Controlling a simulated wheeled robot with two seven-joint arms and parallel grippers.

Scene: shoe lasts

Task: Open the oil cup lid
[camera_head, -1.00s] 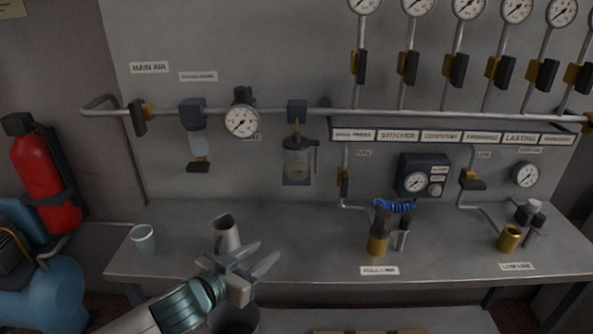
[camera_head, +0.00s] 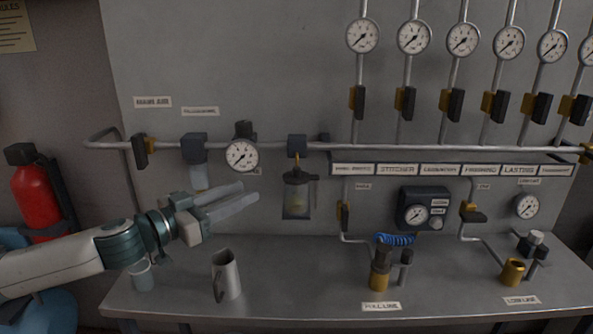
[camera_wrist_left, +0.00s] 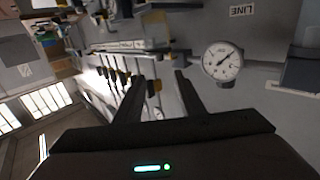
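A clear cup with a dark lid and side handle (camera_head: 299,197) hangs under the pipe in the head view; it looks like the oil cup, and its lid looks shut. A little yellowish content shows low inside. My left gripper (camera_head: 250,194) is in front of the panel, just left of this cup, with its fingers pointing right towards it. A gap shows between the fingers, and they hold nothing. In the left wrist view the gripper (camera_wrist_left: 160,78) also has its fingers apart. My right gripper is not in view.
A pressure gauge (camera_head: 241,155) hangs just above my left fingers; one also shows in the wrist view (camera_wrist_left: 222,62). A grey jug (camera_head: 226,275) and a pale cup (camera_head: 142,274) stand on the bench (camera_head: 310,265) below. The bench middle is clear.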

